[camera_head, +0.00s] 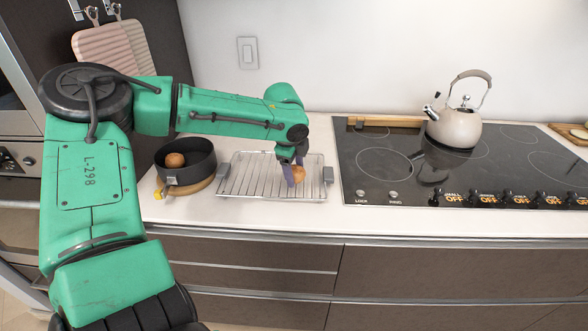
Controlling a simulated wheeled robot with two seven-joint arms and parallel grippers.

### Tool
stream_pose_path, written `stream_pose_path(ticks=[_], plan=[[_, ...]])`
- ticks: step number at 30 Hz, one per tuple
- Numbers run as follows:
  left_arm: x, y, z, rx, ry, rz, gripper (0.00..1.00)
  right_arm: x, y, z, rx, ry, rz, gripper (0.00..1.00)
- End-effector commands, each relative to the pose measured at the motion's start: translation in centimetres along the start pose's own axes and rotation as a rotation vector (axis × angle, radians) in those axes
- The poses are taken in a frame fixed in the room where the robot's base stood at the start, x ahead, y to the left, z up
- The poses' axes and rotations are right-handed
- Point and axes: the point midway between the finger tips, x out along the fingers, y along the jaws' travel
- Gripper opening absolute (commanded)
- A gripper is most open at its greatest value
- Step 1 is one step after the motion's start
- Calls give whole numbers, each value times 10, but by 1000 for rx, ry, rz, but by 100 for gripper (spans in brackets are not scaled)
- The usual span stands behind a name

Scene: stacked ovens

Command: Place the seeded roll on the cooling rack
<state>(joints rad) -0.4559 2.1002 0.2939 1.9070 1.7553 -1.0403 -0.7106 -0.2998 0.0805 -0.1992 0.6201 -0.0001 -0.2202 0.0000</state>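The cooling rack (248,183), a wire grid with side handles, lies on the white counter. A golden-brown roll (298,174) is at the rack's right part, right at the fingers of my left gripper (293,173). The fingers point down over the rack and partly cover this roll. I cannot tell whether they grip it, or whether it touches the wires. Another brown round roll (174,160) sits inside a black pan (200,168) left of the rack. Seeds are too small to make out on either roll. My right gripper is not in view.
The pan stands on a round wooden board (196,187), with a small yellow item beside it. A black cooktop (390,180) with a beige kettle (454,128) is right of the rack. A narrow counter strip in front of the rack is clear.

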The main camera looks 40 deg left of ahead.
Motion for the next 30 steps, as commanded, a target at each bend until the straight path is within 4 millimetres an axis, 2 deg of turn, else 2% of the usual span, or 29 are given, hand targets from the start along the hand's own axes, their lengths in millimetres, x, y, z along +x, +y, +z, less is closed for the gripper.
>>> stream_pose_path(ticks=[1,5,8,12,15,18,22,30], plan=[[10,12,1,-4,1,34,79,2,0,0,0,0,0,40],[-2,7,0,-2,0,30,79,4,0,0,-1,0,0,40],[-29,4,0,-3,4,24,79,1,0,0,-1,0,0,40],[-73,2,0,-2,3,17,79,-2,0,-1,-2,1,0,40],[-99,1,0,-1,2,17,79,-4,0,-1,-2,1,0,40],[-117,0,0,-2,1,17,79,-6,0,-1,-2,1,-1,40],[-126,1,0,-2,0,20,79,-6,0,-1,-2,0,-1,40],[-126,0,0,-2,0,18,79,-6,0,-1,-1,0,-1,40]])
